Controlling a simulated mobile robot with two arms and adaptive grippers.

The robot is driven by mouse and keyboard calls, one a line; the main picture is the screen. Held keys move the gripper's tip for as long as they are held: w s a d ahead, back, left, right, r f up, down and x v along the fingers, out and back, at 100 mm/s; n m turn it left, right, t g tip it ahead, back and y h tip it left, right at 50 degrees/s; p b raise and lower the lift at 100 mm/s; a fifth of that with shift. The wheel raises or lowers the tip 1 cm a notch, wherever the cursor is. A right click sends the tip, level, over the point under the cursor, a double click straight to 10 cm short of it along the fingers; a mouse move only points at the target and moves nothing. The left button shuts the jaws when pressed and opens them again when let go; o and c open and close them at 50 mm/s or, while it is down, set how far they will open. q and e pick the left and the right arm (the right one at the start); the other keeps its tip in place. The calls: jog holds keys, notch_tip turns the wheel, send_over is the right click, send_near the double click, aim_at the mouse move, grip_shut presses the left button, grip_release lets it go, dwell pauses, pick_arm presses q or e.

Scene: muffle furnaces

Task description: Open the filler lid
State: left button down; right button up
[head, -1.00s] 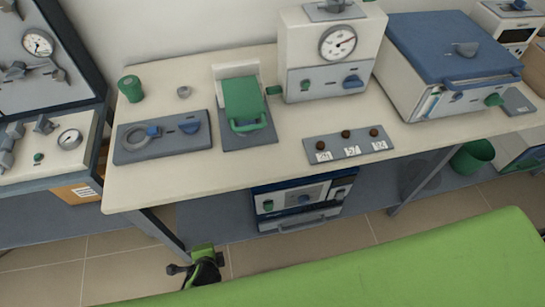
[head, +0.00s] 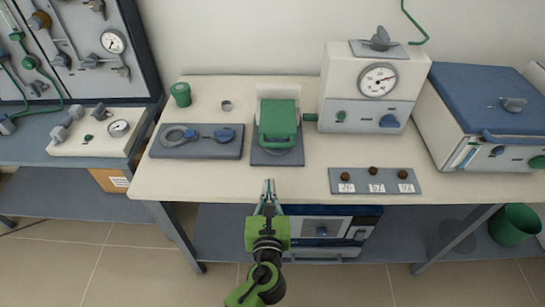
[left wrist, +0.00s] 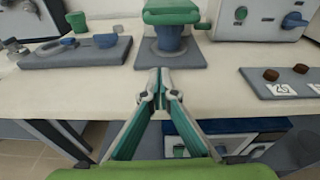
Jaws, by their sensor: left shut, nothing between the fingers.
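A green lid with a looped front handle (head: 279,120) sits on a unit with a grey base plate (head: 277,158) near the table's front edge. It looks closed. In the left wrist view the lid (left wrist: 171,14) lies over a blue cup-shaped body (left wrist: 169,38), straight ahead. My left gripper (head: 268,184) is shut and empty, its tips pointing at the unit from the table's front edge, apart from it. In the left wrist view its fingertips (left wrist: 160,77) meet below the base plate. My right gripper is not in view.
Left of the unit lies a grey plate with a ring and blue knob (head: 197,141). Right are a gauge box (head: 370,90), a plate with several brown pieces (head: 374,181) and a blue-lidded box (head: 490,80). A green jar (head: 181,94) stands behind. Bare tabletop lies between.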

pick_arm(q)
jog(key=shift+m, duration=0.3)
jog(key=w, duration=0.6)
jog(key=w+f, duration=0.1)
jog(key=w, duration=0.2)
jog(key=shift+w+d, duration=0.25)
jog(key=shift+d, duration=0.05)
notch_tip(320, 180, up, 3)
jog(key=p, duration=0.2)
jog(key=shift+p, duration=0.3)
jog(key=shift+s+r, duration=0.25)
jog(key=shift+r, duration=0.2)
jog(key=shift+w+f, duration=0.1)
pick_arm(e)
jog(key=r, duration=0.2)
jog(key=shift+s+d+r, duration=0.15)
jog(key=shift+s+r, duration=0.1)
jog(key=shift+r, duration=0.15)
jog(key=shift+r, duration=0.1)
